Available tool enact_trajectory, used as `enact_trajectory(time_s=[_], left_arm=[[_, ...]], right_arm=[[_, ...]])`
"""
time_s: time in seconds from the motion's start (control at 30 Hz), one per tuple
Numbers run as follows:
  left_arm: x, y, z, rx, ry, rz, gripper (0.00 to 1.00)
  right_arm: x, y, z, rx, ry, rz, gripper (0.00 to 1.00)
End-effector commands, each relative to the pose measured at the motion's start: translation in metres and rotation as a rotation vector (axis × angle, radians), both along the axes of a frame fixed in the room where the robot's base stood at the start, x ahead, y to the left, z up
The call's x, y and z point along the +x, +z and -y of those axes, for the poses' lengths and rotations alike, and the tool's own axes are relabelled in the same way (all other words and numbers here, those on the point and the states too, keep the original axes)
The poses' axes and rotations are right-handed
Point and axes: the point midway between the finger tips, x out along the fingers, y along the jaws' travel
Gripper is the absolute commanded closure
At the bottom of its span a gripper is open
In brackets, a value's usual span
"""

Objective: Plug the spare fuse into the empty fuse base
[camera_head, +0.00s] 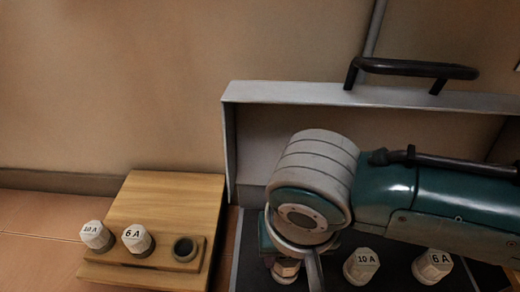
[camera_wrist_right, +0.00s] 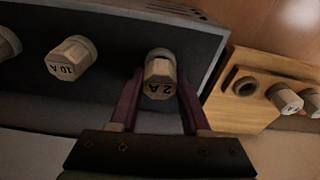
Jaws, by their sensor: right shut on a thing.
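The spare fuse, a pale faceted cap marked 2 A (camera_wrist_right: 160,80), sits between the two fingers of my right gripper (camera_wrist_right: 159,92), which is shut on it. In the head view the fuse (camera_head: 286,268) shows below my right wrist, partly hidden by it. It is over the dark panel, at the left end of the row there; I cannot tell whether it touches the panel. The empty fuse base (camera_head: 185,250) is a dark round socket at the right end of the wooden block's row; it also shows in the wrist view (camera_wrist_right: 245,87). My left gripper is not in view.
The wooden block (camera_head: 165,200) also bears a 10 A fuse (camera_head: 96,236) and a 6 A fuse (camera_head: 138,239). The panel's metal case (camera_head: 300,92), with a black handle (camera_head: 415,68), stands right of it. More 10 A (camera_head: 361,266) and 6 A (camera_head: 432,267) fuses are on the panel.

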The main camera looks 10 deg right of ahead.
Motion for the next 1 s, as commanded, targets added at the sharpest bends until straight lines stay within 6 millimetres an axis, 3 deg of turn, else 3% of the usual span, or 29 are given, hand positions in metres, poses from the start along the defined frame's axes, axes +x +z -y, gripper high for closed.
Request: enact_trajectory(time_s=[1.0], left_arm=[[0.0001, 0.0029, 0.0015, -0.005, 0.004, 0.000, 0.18]], right_arm=[[0.0000, -0.0049, 0.0000, 0.000, 0.000, 0.000, 1.00]])
